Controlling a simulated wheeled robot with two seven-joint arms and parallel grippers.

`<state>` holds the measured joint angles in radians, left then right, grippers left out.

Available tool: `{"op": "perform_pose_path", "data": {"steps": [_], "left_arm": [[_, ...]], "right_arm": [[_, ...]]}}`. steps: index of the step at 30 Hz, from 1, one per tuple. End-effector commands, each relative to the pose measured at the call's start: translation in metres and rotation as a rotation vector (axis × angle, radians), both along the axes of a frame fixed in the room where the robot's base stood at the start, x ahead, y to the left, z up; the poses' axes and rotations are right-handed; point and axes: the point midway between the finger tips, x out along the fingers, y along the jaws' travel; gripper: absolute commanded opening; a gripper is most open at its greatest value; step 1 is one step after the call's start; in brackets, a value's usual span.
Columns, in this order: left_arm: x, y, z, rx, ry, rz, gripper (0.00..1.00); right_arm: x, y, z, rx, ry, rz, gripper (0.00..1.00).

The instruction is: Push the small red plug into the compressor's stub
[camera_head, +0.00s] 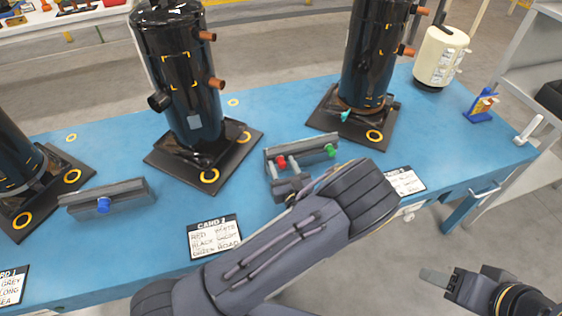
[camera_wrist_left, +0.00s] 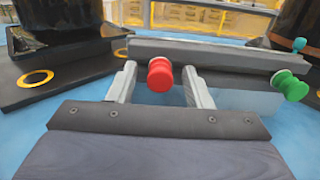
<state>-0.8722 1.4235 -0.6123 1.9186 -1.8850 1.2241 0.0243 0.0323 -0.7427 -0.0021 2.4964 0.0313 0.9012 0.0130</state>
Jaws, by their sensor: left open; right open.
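The small red plug (camera_head: 281,161) sits on a grey holder rail (camera_head: 318,143) on the blue table, and it also shows in the left wrist view (camera_wrist_left: 160,75). My left gripper (camera_head: 283,167) is open, with one finger on each side of the red plug; I cannot tell whether they touch it. A green plug (camera_head: 331,151) sits at the right of the same rail. The black compressor (camera_head: 183,80) behind, left of the rail, has copper stubs (camera_head: 216,83). Another black compressor (camera_head: 372,50) stands right of it. My right gripper (camera_head: 448,281) is open and empty, off the table's front edge.
A second rail (camera_head: 107,198) with a blue plug (camera_head: 103,205) lies at the left. Cards (camera_head: 214,236) lie along the front edge. A cream canister (camera_head: 440,56) and a blue-orange item (camera_head: 483,104) stand at the right. A teal piece (camera_head: 345,115) is by the right compressor.

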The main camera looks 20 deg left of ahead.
Motion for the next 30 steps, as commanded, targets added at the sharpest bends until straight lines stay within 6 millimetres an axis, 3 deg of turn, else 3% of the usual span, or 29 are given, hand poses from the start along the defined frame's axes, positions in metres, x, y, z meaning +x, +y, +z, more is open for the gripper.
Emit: {"op": "perform_pose_path", "data": {"steps": [23,30], "left_arm": [[-0.0002,-0.0001,0.0,0.0,0.0,0.0,0.45],[-0.0002,0.0,0.0,0.0,0.0,0.0,0.15]], "right_arm": [[0.0,0.0,-0.0018,0.0,0.0,0.0,0.53],[0.0,0.0,-0.0018,0.0,0.0,0.0,0.53]]}}
